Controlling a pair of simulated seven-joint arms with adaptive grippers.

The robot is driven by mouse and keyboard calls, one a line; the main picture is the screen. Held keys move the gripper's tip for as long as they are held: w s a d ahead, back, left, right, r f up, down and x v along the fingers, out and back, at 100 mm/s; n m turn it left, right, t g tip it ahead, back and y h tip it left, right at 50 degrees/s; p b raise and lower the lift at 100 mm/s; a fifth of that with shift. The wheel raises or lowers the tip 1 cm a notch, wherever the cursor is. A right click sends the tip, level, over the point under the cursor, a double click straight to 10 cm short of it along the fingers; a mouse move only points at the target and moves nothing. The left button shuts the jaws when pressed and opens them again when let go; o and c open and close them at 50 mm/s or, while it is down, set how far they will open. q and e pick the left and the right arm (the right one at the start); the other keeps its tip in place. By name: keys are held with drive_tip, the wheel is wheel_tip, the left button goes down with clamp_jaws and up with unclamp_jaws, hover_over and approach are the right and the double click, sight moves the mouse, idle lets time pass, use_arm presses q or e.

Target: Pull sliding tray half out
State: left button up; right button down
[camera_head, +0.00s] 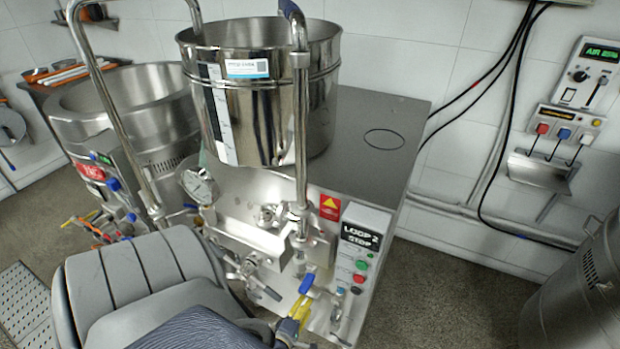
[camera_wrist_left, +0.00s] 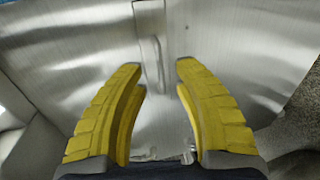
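My left gripper (camera_head: 322,312) is low at the front of the steel mill cabinet (camera_head: 385,110), its yellow fingers partly hidden by my arm. In the left wrist view, the left gripper (camera_wrist_left: 160,66) is open, with its two yellow fingers well apart. Between and just beyond the fingertips is a slim metal handle (camera_wrist_left: 153,65) on a brushed steel face (camera_wrist_left: 210,35). The handle appears not gripped; whether it belongs to the sliding tray I cannot tell. The tray cannot be made out in the head view. My right gripper is not in view.
A steel hopper (camera_head: 255,110) stands on the cabinet. Valves, a gauge (camera_head: 196,184), a blue lever (camera_head: 307,283) and a button panel (camera_head: 362,250) crowd the front near the gripper. A steel vessel (camera_head: 130,100) stands left.

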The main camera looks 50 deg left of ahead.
use_arm(q)
drive_tip(key=shift+x, duration=2.1)
drive_tip(key=shift+o, duration=0.3)
clamp_jaws()
